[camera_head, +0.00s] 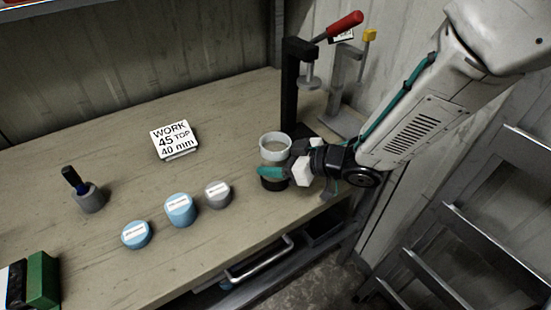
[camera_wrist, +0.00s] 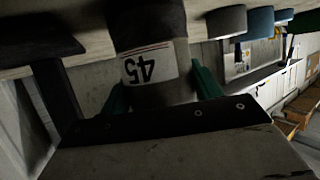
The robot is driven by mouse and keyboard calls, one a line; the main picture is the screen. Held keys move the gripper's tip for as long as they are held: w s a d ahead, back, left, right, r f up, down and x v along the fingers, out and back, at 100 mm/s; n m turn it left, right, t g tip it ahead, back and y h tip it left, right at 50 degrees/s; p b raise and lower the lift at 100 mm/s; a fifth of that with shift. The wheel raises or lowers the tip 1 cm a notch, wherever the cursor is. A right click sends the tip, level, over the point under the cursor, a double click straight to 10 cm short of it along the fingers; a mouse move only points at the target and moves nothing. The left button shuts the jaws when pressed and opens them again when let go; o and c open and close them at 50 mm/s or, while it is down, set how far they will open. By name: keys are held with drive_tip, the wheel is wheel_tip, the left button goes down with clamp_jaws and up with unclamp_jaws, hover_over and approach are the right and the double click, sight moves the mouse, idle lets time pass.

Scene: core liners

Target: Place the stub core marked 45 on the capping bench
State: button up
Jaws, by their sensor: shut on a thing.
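My gripper (camera_head: 271,173) is shut on the stub core marked 45 (camera_head: 275,147), at the right side of the wooden bench (camera_head: 110,150). The core is a pale, upright cylinder with a dark lower end. Its pale top shows above my green fingers in the head view. In the wrist view the core (camera_wrist: 158,92) sits between the green fingertips, its "45" label appearing upside down. I cannot tell whether its dark end touches the bench top. A sign (camera_head: 174,139) reading "WORK 45 TOP 40 mm" lies mid-bench.
A black toggle clamp (camera_head: 291,85) with a red handle stands just behind the core. Two blue cylinders (camera_head: 180,210) (camera_head: 136,235) and a grey one (camera_head: 217,193) stand to the left. Farther left are a grey pot (camera_head: 90,199) and a green block (camera_head: 43,280). The back left bench is clear.

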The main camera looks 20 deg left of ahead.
drive_tip(key=shift+f, duration=0.1)
drive_tip(key=o, duration=0.9)
drive_tip(key=shift+o, duration=0.2)
drive_tip(key=shift+d+r, duration=0.15)
drive_tip(key=shift+r, duration=0.05)
drive_tip(key=v, duration=1.1)
drive_tip(key=shift+d+r, duration=0.15)
drive_tip(key=shift+d, duration=0.15)
drive_tip(key=shift+s, duration=0.1)
